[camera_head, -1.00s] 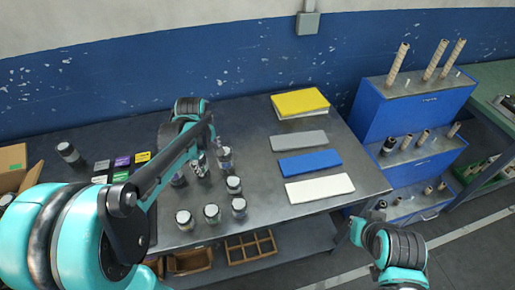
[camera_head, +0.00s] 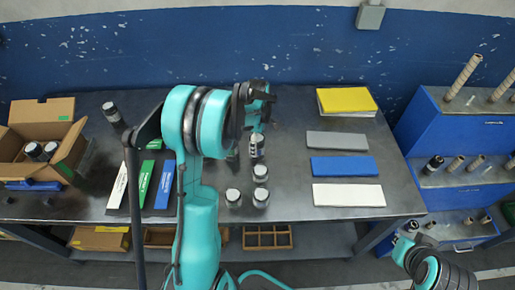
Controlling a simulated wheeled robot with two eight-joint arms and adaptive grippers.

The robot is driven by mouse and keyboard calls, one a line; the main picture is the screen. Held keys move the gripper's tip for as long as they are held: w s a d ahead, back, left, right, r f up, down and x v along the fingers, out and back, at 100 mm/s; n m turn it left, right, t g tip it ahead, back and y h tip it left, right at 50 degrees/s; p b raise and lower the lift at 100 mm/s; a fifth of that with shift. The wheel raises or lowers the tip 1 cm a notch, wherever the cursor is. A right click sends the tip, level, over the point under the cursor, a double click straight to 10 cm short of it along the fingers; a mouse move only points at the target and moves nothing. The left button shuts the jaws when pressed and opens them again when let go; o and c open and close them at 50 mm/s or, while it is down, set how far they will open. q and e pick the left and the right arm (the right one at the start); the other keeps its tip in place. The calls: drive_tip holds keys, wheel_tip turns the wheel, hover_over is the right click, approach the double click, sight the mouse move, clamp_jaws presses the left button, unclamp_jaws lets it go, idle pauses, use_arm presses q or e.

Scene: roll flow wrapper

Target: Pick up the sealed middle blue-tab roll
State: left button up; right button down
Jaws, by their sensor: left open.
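Several dark rolls with pale tops stand on the metal table, among them one at the back (camera_head: 257,148), one in the middle (camera_head: 260,173) and one at the front right (camera_head: 261,197). Others are partly hidden behind my left arm. I cannot make out a blue tab on any standing roll. My left gripper (camera_head: 254,138) is open above the back of this group; I cannot tell whether it touches a roll. Another dark roll (camera_head: 113,113) is apart at the table's back left. My right arm shows at the lower right, away from the rolls; its jaws are unclear.
A cardboard box (camera_head: 75,150) at the left holds two rolls (camera_head: 42,150). White, green and blue strips (camera_head: 165,184) lie left of my arm. Yellow (camera_head: 346,101), grey, blue and white slabs lie at the right. A blue rack (camera_head: 455,135) stands beyond the table's right end.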

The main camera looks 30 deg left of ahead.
use_arm(q)
wheel_tip(320, 180, down, 4)
drive_tip(key=shift+f+b, duration=0.2)
drive_tip(key=shift+b, duration=0.65)
drive_tip(key=shift+s+r, duration=0.1)
drive_tip(key=shift+c, duration=0.3)
drive_tip(key=c, duration=1.5)
drive_tip(key=shift+r, duration=0.15)
